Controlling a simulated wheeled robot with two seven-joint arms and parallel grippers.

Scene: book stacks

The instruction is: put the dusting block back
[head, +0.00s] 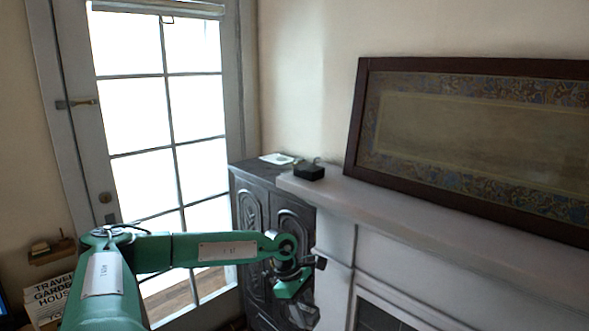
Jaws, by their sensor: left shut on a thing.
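My left arm comes in from the lower left, and its gripper (300,298) hangs in front of the dark carved cabinet, below the mantel's left end. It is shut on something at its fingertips. A small greyish shape shows there, probably the dusting block (303,315), but it is small and partly hidden, so its outline is unclear. My right gripper is not in view.
A black object (309,173) sits on the left end of the pale mantel (400,208). A large framed panel (480,140) leans on the wall behind. The dark cabinet (250,205) has a white item (277,158) on top. A small wooden shelf (50,255) is at far left.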

